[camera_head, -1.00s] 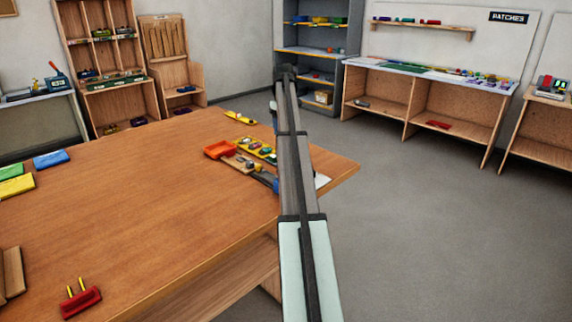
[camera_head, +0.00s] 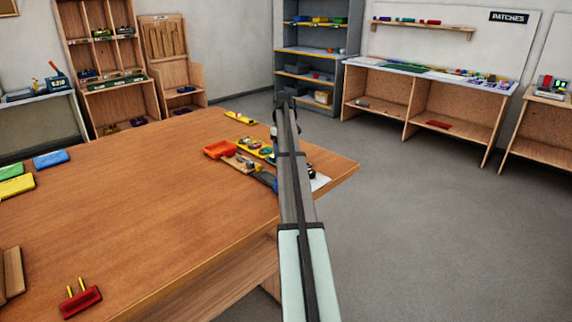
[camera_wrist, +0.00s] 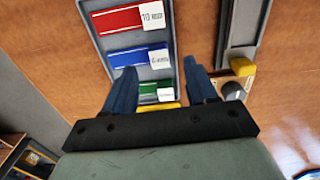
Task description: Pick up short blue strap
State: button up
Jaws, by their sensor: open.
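In the wrist view, a blue strip (camera_wrist: 126,57) with a white label lies in a grey tray (camera_wrist: 96,36), between a red strip (camera_wrist: 125,20) and a green strip (camera_wrist: 149,88). It may be the short blue strap; I cannot tell its length class from the label. My gripper (camera_wrist: 160,68) is open and empty above the tray. Its left finger overlaps the near edge of the blue strip in the picture, and its right finger is over the bare table right of the tray. In the head view my arm hides the gripper.
A yellow block and dark knob (camera_wrist: 236,88) sit right of the tray. A red holder (camera_head: 80,299) stands at the front left. The wooden table's (camera_head: 150,215) middle is clear.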

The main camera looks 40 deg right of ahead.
notch_tip(320, 180, down, 4)
jog(key=shift+r, duration=0.2)
grip_shut()
dwell(0.4)
